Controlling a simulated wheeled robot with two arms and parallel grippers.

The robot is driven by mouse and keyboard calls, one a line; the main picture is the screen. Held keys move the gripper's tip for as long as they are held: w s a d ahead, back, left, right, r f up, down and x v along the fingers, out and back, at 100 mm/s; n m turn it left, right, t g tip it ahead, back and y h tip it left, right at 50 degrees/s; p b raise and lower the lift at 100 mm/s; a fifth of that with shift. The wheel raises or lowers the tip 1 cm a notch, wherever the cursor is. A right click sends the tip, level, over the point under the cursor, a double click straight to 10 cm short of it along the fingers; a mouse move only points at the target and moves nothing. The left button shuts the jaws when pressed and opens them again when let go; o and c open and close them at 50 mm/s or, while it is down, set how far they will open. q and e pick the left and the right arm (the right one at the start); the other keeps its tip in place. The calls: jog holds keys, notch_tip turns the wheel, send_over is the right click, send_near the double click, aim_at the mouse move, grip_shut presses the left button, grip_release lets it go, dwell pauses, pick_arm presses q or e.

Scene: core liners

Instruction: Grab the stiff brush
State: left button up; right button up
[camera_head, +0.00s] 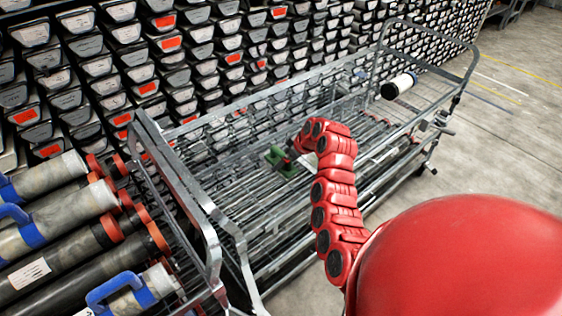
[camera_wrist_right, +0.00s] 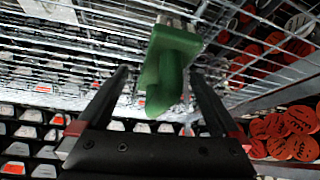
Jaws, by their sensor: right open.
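The stiff brush is green, with a handle-like loop, and sits in the wire cart, in the head view (camera_head: 283,161) just left of the end of my right arm. In the right wrist view the brush (camera_wrist_right: 172,62) is between the two dark fingers of my right gripper (camera_wrist_right: 160,72). The fingers are spread, with a gap visible on each side of the green part. My left gripper is not in view.
The metal wire cart (camera_head: 215,240) has raised rails around the brush. A white roll with black ends (camera_head: 398,85) rests at its far end. Core tubes with blue handles (camera_head: 45,225) lie at left. Stacked core trays (camera_head: 200,60) fill the back. Bare floor is at right.

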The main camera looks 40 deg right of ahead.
jog(key=shift+p+x, duration=0.4)
jog(key=shift+x, duration=1.2)
jog(key=shift+c, duration=0.3)
grip_shut()
jog(key=shift+r, duration=0.2)
